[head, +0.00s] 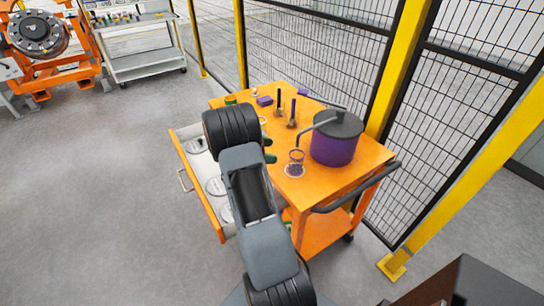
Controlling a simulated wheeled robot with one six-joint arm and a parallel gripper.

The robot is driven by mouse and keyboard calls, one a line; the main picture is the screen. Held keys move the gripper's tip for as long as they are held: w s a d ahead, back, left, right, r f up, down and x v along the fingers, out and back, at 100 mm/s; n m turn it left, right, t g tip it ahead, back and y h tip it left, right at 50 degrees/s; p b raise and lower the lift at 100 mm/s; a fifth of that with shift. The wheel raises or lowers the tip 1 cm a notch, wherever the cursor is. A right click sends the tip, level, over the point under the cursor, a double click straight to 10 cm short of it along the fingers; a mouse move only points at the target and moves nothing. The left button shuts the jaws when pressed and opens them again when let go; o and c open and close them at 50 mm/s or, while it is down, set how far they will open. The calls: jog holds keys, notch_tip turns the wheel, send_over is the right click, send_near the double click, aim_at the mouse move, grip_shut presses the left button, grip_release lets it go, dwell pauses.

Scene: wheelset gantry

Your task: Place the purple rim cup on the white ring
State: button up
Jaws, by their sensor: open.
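A small clear cup with a purple rim (296,157) stands upright on the orange cart top, beside the purple pot. A thin white ring (293,173) shows around the foot of this cup; whether the cup is exactly centred on it is too small to tell. My arm reaches from the bottom of the head view up to the cart's left part, left of the cup and apart from it.
A purple pot (335,146) with a dark lid and grey spout stands right of the cup. Dark upright tools (292,113) and purple blocks (265,101) stand farther back. An open drawer (196,178) with round white items juts left. Mesh fencing (320,45) closes the back.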

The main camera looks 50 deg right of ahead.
jog(key=s+a+r+m+t+y, duration=0.2)
jog(key=a+r+m+t+y, duration=0.1)
jog(key=a, duration=0.9)
jog(key=s+a+r+m+t+y, duration=0.3)
jog(key=a+t, duration=0.2)
jog(key=a, duration=0.7)
jog(key=s+a+r+m+t+y, duration=0.2)
jog(key=a+r+m+t+y, duration=0.1)
jog(key=a, duration=0.8)
jog(key=shift+s+a+r+m+t+y, duration=0.35)
jog(key=shift+r+t+y, duration=0.2)
jog(key=shift+t, duration=0.35)
jog(key=shift+c, duration=0.4)
